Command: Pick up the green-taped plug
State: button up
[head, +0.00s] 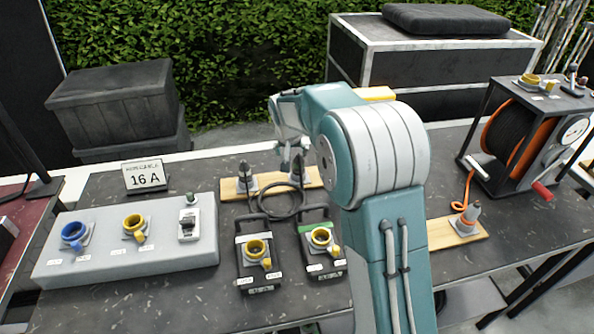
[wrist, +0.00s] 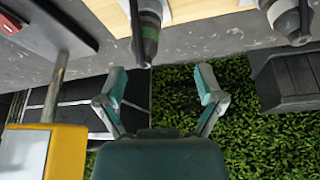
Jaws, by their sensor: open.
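Two dark grey plugs stand on a wooden board (head: 270,183) at the back of the table. The right plug (head: 297,170) is partly hidden by my arm; it is the nearer one to my gripper in the wrist view (wrist: 148,30). The left plug (head: 246,178) shows at the upper right of the wrist view (wrist: 290,20). Green tape does show on the right socket box (head: 322,240), whose cable runs toward the board. My gripper (wrist: 160,70) is open and empty, its fingers apart from the plugs.
A second socket box (head: 256,262) with white tape stands left of the green-taped one. A grey socket panel (head: 130,255) and a 16 A sign (head: 145,175) are at left. A cable reel (head: 530,125) and another plug on a board (head: 468,220) stand at right.

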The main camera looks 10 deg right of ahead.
aim_at(300, 157)
jog(key=d+f, duration=0.1)
jog(key=w+d+f, duration=0.1)
jog(key=d+f, duration=0.1)
jog(key=shift+w+d+f, duration=0.2)
jog(key=shift+w, duration=0.05)
jog(key=x, duration=0.3)
jog(key=shift+w+a, duration=0.15)
jog(key=shift+a, duration=0.15)
jog(key=shift+a+f, duration=0.15)
jog(key=shift+a, duration=0.5)
jog(key=shift+d, duration=0.65)
grip_shut()
